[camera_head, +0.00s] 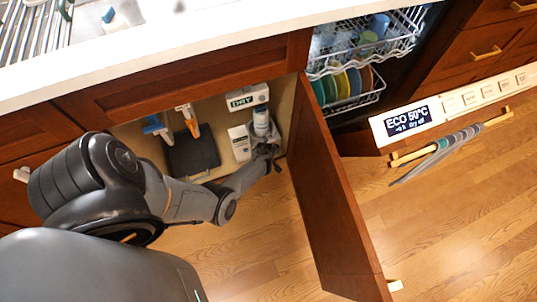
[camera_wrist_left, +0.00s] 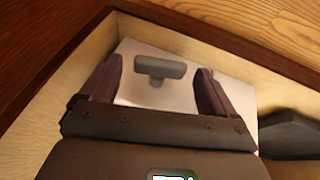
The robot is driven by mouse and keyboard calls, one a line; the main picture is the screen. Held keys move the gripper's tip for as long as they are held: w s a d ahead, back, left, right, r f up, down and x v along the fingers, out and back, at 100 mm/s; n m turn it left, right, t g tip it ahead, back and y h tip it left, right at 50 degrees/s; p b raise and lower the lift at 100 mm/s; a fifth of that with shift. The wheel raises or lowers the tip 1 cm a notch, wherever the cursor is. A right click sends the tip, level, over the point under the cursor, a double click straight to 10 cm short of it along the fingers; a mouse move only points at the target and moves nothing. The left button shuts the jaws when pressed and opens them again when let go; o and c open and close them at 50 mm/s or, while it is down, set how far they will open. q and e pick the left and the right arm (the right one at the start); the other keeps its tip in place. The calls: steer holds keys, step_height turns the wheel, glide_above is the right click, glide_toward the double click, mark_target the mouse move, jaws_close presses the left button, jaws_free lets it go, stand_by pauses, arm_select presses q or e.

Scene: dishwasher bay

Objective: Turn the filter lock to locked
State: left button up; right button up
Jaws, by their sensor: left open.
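The filter lock shows in the left wrist view as a dark grey T-shaped handle (camera_wrist_left: 160,68) on a pale, light-coloured plate (camera_wrist_left: 138,96). Its crossbar lies roughly level across that picture. My left gripper (camera_head: 265,152) reaches into the open under-sink cabinet in the head view. In the left wrist view its two fingers stand apart, one on each side of the handle, with visible gaps to it. I cannot tell how deep the fingertips are relative to the handle. In the head view I cannot make out the handle near my gripper. My right gripper is in neither view.
The open cabinet door (camera_head: 335,200) stands right of my left arm. Inside the cabinet are a DRY-labelled box (camera_head: 247,97), a white box (camera_head: 239,143), a dark board (camera_head: 193,152) and brushes (camera_head: 188,118). The dishwasher door (camera_head: 455,101) is open, with a towel (camera_head: 440,150) hanging.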

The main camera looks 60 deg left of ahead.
arm_select(q)
steer(key=shift+w+f, duration=0.1)
steer(key=shift+f, duration=0.1)
steer(key=shift+c, duration=0.3)
steer(key=c, duration=1)
steer(key=shift+w+g, duration=0.15)
steer(key=shift+g, duration=0.35)
steer(key=shift+w+f+g+b, duration=0.15)
steer(key=shift+g+b, duration=0.45)
steer(key=shift+m+g, duration=0.3)
steer(key=shift+g, duration=0.1)
